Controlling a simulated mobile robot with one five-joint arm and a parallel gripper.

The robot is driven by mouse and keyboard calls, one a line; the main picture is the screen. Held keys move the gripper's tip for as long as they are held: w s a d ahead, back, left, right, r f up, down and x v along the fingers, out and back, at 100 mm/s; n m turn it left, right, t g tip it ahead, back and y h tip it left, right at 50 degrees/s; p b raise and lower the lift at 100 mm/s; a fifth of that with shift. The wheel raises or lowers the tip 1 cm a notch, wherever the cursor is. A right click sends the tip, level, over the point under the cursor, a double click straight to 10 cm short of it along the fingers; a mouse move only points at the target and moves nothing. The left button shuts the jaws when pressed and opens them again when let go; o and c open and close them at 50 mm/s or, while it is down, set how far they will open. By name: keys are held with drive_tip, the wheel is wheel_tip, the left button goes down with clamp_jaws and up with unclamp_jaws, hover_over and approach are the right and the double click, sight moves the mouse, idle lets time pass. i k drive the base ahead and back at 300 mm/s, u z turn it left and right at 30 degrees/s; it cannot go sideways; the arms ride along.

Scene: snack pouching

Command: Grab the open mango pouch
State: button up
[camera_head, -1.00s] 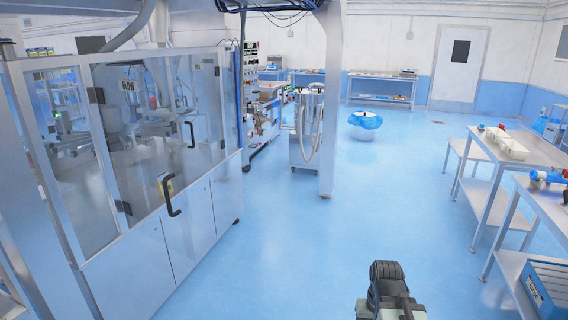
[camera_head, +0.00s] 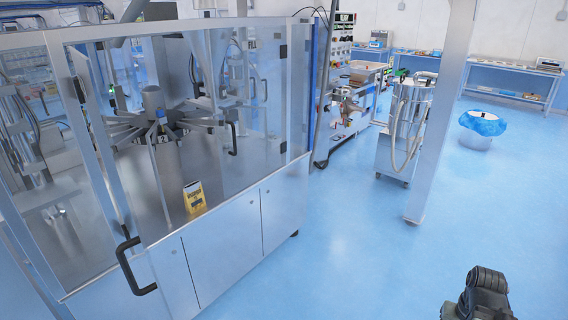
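A small yellow pouch (camera_head: 194,197) with dark print stands upright on the deck inside the glass-walled machine, near its front edge. I cannot tell whether its top is open or what its label says. The machine (camera_head: 226,234) has a ring of metal arms around a central column behind the pouch. The end of my arm (camera_head: 480,296) shows at the bottom right, over the floor and far from the pouch. The fingers of my gripper cannot be made out.
A dark door handle (camera_head: 131,268) sticks out from the machine's front. A metal post (camera_head: 440,120) and a wheeled steel vessel (camera_head: 405,130) stand right of the machine. A blue-covered tub (camera_head: 482,122) is at the far right. The blue floor between is clear.

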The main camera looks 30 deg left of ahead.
sight(194, 200)
drive_tip(key=i, duration=2)
drive_tip(key=u, duration=3.85)
